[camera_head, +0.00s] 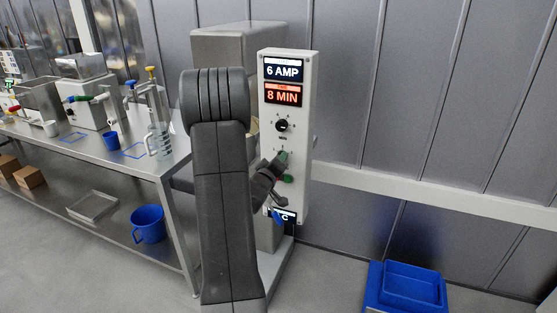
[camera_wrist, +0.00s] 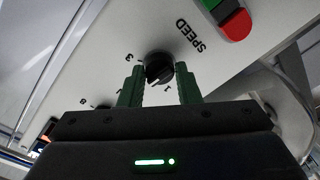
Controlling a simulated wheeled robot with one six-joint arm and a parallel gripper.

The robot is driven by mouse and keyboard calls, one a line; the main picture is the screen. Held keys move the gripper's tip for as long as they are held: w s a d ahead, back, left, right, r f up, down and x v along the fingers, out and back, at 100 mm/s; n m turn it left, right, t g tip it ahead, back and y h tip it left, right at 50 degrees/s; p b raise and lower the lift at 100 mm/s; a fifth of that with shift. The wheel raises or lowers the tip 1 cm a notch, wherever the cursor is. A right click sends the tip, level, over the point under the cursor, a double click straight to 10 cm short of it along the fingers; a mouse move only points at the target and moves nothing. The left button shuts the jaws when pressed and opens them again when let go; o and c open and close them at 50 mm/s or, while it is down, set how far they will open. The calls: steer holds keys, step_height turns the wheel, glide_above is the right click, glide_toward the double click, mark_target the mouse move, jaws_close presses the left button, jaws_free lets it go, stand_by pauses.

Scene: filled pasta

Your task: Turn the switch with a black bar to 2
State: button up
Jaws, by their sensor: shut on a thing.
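A tall pale control panel (camera_head: 299,130) stands right of my arm in the head view, with "6 AMP" and "8 MIN" displays. In the wrist view, a round black switch with a bar (camera_wrist: 158,66) sits on the panel beside the word SPEED, with the marks 3 and 1 around it. My gripper (camera_wrist: 159,80) has its two green fingers on either side of this switch, shut on it. I cannot tell exactly which mark the bar points to. In the head view my gripper (camera_head: 281,161) is at the panel below the MIN dial and hides the switch.
The black MIN dial (camera_head: 283,126) is just above my gripper. A green and red control (camera_wrist: 232,18) is near the SPEED label. A metal table (camera_head: 100,150) with lab items stands left. Blue trays (camera_head: 405,285) lie on the floor at the right.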

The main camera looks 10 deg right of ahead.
steer(key=shift+n, duration=0.6)
steer(key=o, duration=1)
steer(key=shift+c, duration=0.2)
steer(key=b+v, duration=0.2)
steer(key=v, duration=1.2)
steer(key=shift+r, duration=0.1)
steer(key=p+x, duration=0.2)
steer(key=x, duration=1.2)
